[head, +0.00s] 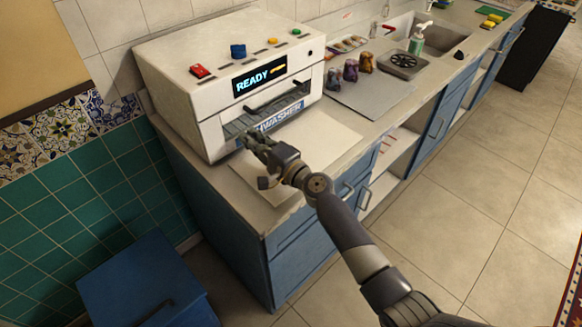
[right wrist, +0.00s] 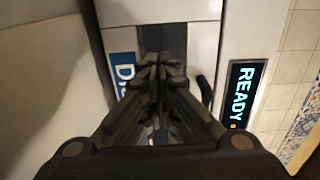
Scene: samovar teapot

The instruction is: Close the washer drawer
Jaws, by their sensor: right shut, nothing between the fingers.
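The washer (head: 185,70) is a white box on the counter with a lit READY display (head: 260,81). Its front carries a dark handle (head: 276,97) and a drawer front with a blue label (head: 281,116), partly hidden by my gripper. My right gripper (head: 252,143) is shut and empty, right at the lower left of this front. In the right wrist view the shut fingers (right wrist: 160,68) point at the front, beside the blue label (right wrist: 122,70), over a dark strip. I cannot tell whether they touch it or how far the drawer stands out. My left gripper is out of view.
A pale board (head: 330,143) lies on the counter before the washer. Several small pouches (head: 350,70) stand on a grey mat (head: 375,98) to the right, near the sink (head: 440,40). A blue cabinet (head: 140,280) stands at lower left. The floor at right is clear.

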